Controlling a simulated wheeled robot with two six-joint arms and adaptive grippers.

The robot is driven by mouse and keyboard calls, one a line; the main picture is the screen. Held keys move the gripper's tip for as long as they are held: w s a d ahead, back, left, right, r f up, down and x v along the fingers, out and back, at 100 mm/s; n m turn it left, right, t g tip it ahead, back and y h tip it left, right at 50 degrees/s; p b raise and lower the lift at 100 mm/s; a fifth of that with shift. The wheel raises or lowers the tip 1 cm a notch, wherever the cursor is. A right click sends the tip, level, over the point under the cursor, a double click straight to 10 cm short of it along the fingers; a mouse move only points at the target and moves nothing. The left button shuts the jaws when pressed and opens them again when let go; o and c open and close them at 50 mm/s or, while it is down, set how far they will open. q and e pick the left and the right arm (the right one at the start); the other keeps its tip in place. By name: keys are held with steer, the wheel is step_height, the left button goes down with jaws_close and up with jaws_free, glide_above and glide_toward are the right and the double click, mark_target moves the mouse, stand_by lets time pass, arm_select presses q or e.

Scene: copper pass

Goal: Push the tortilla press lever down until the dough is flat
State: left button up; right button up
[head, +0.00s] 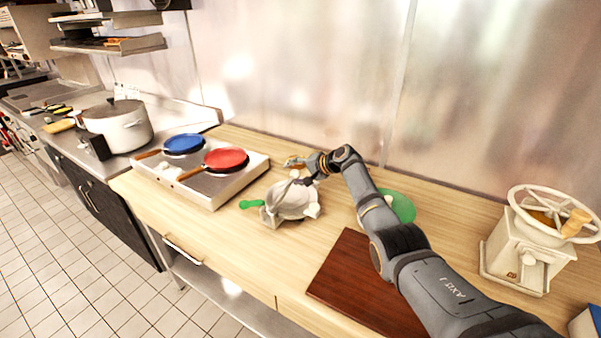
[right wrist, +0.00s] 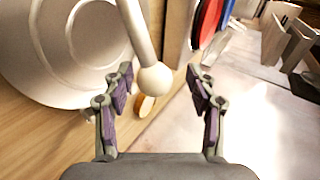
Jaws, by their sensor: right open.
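The tortilla press (head: 292,203) is a pale grey-white metal device with a round plate, on the wooden counter right of the pan unit. In the right wrist view its round plate (right wrist: 60,45) fills the left. Its pale lever (right wrist: 138,30) comes down from the top and ends in a ball knob (right wrist: 153,78). My right gripper (head: 302,178) is over the back of the press. In the right wrist view the right gripper (right wrist: 160,84) is open, with the knob showing between its fingers; I cannot tell whether they touch it. I cannot make out the dough. My left gripper is not in view.
A burner unit (head: 212,192) holds a blue pan (head: 184,143) and a red pan (head: 226,158) left of the press. A dark red board (head: 350,285) and green plate (head: 402,206) lie right. A cream hand-wheel machine (head: 525,250) stands far right. Counter is clear in front.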

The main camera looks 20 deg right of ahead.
steer(key=v, duration=1.2)
